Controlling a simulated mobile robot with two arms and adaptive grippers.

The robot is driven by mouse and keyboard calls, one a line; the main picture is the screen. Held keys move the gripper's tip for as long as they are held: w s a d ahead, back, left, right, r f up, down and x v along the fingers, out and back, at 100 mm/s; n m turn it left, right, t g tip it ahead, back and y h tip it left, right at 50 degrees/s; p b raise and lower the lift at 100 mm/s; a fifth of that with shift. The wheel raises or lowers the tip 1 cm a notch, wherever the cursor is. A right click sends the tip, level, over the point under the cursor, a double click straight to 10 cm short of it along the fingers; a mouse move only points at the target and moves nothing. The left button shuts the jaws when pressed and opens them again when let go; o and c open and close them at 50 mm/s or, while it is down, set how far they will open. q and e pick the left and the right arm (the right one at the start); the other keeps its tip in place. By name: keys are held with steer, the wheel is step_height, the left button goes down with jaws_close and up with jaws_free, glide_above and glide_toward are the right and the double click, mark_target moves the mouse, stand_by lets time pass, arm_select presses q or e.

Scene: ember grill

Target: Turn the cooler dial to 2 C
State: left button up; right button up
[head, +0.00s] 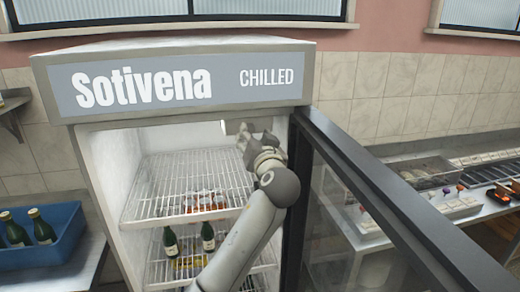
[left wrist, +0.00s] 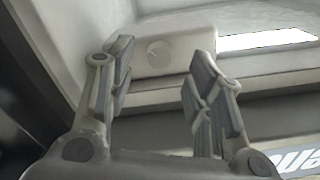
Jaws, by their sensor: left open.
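The cooler (head: 135,88) stands with its glass door (head: 340,185) swung open to the right. In the left wrist view a round pale dial (left wrist: 158,52) sits on a white box (left wrist: 182,52) under the cooler's ceiling. Its markings are too faint to read, so I cannot tell its setting. My left gripper (head: 259,137) is raised inside the upper right of the opening. In the left wrist view its fingers (left wrist: 160,66) are open and empty, one on each side of the dial in the picture, apparently short of it. In the head view the gripper hides the dial.
Wire shelves (head: 185,180) hold dark green bottles (head: 170,243) and small reddish bottles below my arm. A bright light strip (left wrist: 268,39) is right of the dial box. A blue crate (head: 62,250) with bottles stands left, a counter with trays (head: 425,172) right.

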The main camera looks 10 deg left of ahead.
arm_select(q)
steer(key=v, duration=0.8)
steer(key=shift+s, duration=0.25)
steer(key=shift+d, duration=0.1)
